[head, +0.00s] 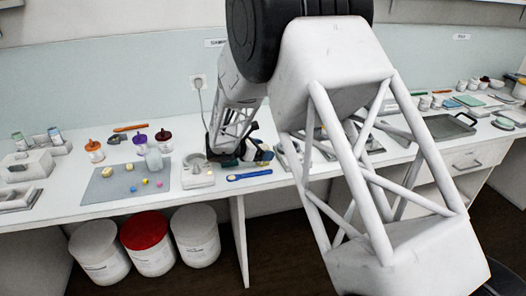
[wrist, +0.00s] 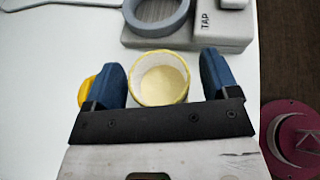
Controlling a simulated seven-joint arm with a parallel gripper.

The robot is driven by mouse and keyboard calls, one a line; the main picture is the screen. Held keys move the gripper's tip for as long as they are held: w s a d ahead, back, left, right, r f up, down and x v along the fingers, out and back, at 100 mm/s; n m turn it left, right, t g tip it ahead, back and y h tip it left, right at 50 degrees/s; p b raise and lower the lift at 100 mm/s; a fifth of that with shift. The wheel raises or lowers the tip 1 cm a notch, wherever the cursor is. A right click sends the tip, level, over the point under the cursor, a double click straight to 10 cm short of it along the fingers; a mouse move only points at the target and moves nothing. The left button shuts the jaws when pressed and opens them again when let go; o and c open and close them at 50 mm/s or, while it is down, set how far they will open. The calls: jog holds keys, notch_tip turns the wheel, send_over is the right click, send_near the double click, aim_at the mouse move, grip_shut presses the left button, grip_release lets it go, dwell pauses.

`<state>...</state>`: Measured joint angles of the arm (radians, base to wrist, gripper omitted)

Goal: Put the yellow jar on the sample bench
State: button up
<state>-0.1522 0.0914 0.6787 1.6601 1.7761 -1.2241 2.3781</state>
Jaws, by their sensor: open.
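In the wrist view, an open round jar (wrist: 160,101) with a yellow rim and pale inside stands between the two blue fingers of my gripper (wrist: 163,82). The fingers are open on either side of it, with a small gap on the right; contact on the left is unclear. In the head view my gripper (head: 243,152) is low over the white bench (head: 200,125), and I cannot make out the jar clearly there. A wall sign (head: 215,43) above this bench is partly hidden by my arm, and its visible letters look like "SAMP".
A grey device marked TAP (wrist: 190,35) stands just beyond the jar. A yellow object (wrist: 86,91) shows beside the left finger. A grey mat (head: 125,184) with small pieces, a blue tool (head: 249,175) and a grey tray (head: 450,126) lie on the bench. Buckets (head: 148,240) stand below.

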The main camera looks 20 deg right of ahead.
jog(key=v, duration=1.2)
jog(key=shift+f, duration=0.1)
dwell(0.5)
notch_tip(320, 180, up, 12)
jog(key=d+n+t+y, duration=0.2)
jog(key=n+t+y, duration=0.45)
jog(key=n, duration=0.65)
jog(key=s+a+r+n+t+y, duration=0.3)
jog(key=s+r+n+y, duration=0.4)
jog(key=n, duration=0.8)
jog(key=s+d+f+n+g, duration=0.2)
jog(key=s+n, duration=0.5)
jog(key=s, duration=0.5)
jog(key=s+d+f+n+g, duration=0.1)
jog(key=s+d+n+g, duration=0.2)
jog(key=s+n, duration=0.5)
jog(key=s+d+f+n+g, duration=0.2)
jog(key=s+n+g, duration=0.3)
jog(key=s, duration=1.3)
jog(key=n, duration=0.3)
jog(key=shift+s+d+f+h, duration=0.2)
jog(key=shift+d+f+h, duration=0.05)
jog(key=shift+f+h, duration=0.1)
